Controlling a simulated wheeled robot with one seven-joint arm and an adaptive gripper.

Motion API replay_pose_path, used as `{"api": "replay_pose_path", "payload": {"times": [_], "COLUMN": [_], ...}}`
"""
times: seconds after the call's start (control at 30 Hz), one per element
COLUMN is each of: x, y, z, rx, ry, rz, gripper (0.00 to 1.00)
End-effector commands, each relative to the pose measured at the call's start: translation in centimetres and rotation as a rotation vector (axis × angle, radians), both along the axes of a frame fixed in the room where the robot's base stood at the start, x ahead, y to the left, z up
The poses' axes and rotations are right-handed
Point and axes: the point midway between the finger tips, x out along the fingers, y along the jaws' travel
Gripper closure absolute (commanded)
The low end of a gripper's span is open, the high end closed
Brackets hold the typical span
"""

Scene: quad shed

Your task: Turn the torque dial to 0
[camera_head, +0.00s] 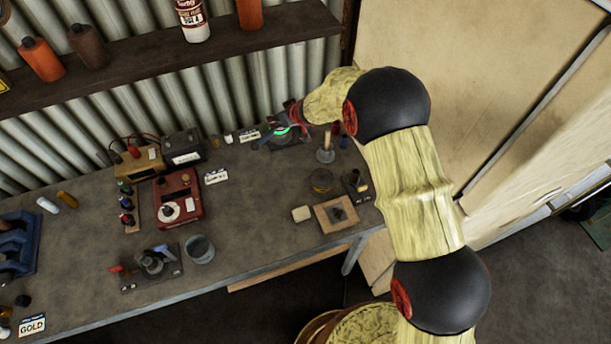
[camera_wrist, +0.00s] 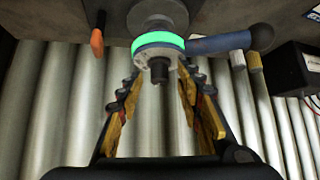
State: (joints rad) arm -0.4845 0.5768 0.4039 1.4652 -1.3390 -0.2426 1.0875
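A device with a glowing green ring (camera_head: 283,131) stands at the back of the bench, and its green ring also shows in the wrist view (camera_wrist: 158,41). In the wrist view, a pale marked collar, which looks like the torque dial (camera_wrist: 142,57), sits beside the ring, with a dark stub (camera_wrist: 159,71) at its middle. A blue handle (camera_wrist: 218,43) sticks out to the right. My gripper (camera_wrist: 160,84) is open, its two fingers on either side of the stub with gaps showing. It also shows in the head view (camera_head: 294,113). The dial's pointer reading is too small to tell.
A red box with a white knob (camera_head: 180,196), a dark box (camera_head: 183,147) and a grey cup (camera_head: 200,249) stand on the bench (camera_head: 250,215). An upright wooden-handled item (camera_head: 326,150) stands close right of the device. The corrugated wall (camera_head: 240,95) is close behind.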

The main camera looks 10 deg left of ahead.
Motion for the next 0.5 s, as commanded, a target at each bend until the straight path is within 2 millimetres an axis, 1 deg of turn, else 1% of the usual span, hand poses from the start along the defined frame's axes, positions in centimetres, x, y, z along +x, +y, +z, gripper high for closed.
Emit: {"api": "replay_pose_path", "payload": {"times": [0.03, 0.33, 0.5], "x": [-0.04, -0.17, -0.31], "y": [0.10, 0.20, 0.35], "z": [-0.45, -0.45, -0.40], "rx": [0.000, 0.001, -0.002], "ry": [-0.002, -0.002, -0.002], "rz": [-0.014, -0.135, -0.249], "gripper": [0.64, 0.64, 0.64]}}
